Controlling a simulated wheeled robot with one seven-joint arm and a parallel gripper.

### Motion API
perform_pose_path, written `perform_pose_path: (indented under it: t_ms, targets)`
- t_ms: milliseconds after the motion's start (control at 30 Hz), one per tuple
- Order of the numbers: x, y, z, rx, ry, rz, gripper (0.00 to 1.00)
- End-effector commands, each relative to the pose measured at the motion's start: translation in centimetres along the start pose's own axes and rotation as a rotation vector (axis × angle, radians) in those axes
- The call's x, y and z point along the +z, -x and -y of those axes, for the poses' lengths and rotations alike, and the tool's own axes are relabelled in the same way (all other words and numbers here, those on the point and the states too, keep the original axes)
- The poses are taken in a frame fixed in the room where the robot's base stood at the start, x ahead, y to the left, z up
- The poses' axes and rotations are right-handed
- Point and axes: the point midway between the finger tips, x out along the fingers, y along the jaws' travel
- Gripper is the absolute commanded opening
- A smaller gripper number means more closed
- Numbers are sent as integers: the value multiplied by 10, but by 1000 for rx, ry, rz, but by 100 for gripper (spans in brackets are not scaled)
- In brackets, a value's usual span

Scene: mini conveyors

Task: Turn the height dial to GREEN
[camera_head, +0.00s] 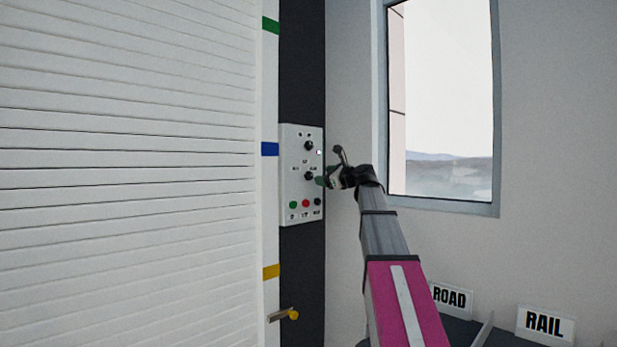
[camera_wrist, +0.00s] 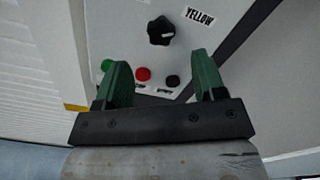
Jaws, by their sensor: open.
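A light grey control panel (camera_head: 301,188) is on the dark post, with two black dials, an upper one (camera_head: 309,146) and a lower one (camera_head: 308,176). I cannot tell from the small lettering which is the height dial. The wrist view shows one black dial (camera_wrist: 161,31) with a YELLOW label (camera_wrist: 200,17) to its right; no GREEN label shows there. My gripper (camera_head: 331,167) is just right of the panel. In the wrist view my gripper (camera_wrist: 161,70) is open and empty, with its green fingers apart and the dial beyond their tips.
Below the dials are a green button (camera_head: 293,204), a red button (camera_head: 306,203) and a black button (camera_head: 318,201). A white slatted shutter (camera_head: 130,170) fills the left. A window (camera_head: 445,100) is at right. ROAD (camera_head: 450,299) and RAIL (camera_head: 544,324) signs stand lower right.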

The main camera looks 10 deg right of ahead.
Motion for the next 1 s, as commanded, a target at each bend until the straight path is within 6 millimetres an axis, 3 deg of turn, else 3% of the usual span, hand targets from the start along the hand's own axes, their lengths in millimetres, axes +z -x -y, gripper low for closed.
perform_pose_path:
  t_ms: [200,400,633,933,1000]
  targets:
    - [0,-43,2,2,0,0,64]
    - [0,-72,2,1,1,0,64]
    - [0,-87,1,0,1,-1,64]
    - [0,-88,0,0,1,-1,64]
    - [0,-88,0,0,1,-1,41]
